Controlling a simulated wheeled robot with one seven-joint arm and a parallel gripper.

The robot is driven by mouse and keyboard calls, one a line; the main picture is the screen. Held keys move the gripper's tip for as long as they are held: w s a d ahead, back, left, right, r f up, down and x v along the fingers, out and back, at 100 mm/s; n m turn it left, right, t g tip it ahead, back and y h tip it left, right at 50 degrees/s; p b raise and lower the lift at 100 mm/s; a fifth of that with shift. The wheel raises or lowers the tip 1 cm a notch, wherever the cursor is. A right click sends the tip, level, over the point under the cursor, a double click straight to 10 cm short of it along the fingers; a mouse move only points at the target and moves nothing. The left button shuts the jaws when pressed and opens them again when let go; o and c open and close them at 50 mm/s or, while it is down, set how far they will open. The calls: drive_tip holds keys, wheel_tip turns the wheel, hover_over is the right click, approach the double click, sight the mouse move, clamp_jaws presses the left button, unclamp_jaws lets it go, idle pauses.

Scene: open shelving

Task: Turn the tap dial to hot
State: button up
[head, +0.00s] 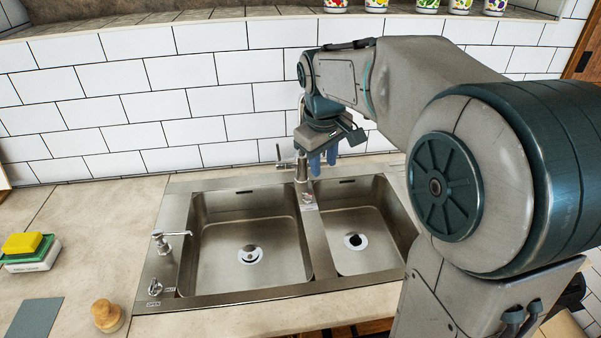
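The metal tap (301,170) stands at the back of the steel sink, between the two basins. A small lever or dial (281,155) sticks out on the left of the tap; its setting is too small to read. My gripper (324,161) points down just to the right of the tap. The gripper body hides part of the tap's upper section. Two bluish fingers show side by side, with nothing visible held; the gap between them is unclear. I cannot tell whether the gripper touches the tap.
The left basin (225,225) and right basin (381,213) are empty. A soap dispenser (165,243) and a small knob (155,287) marked OPEN sit on the left rim. Sponges (27,244) and a wooden brush (107,315) lie left. The tiled wall (200,100) stands close behind.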

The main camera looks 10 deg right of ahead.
drive_tip(key=w+f+n+g+b, duration=0.1)
drive_tip(key=w+f+n, duration=0.3)
drive_tip(key=w, duration=0.8)
drive_tip(key=n+g+b, duration=0.1)
drive_tip(key=n+b, duration=0.1)
approach(307, 197)
drive_tip(key=shift+y, duration=0.4)
drive_tip(key=f, duration=0.2)
drive_tip(key=d+f+p, duration=0.1)
drive_tip(key=f, duration=0.2)
drive_tip(key=f+p, duration=0.1)
drive_tip(key=f, duration=0.1)
drive_tip(key=shift+d+f, duration=0.3)
drive_tip(key=shift+d, duration=0.1)
clamp_jaws()
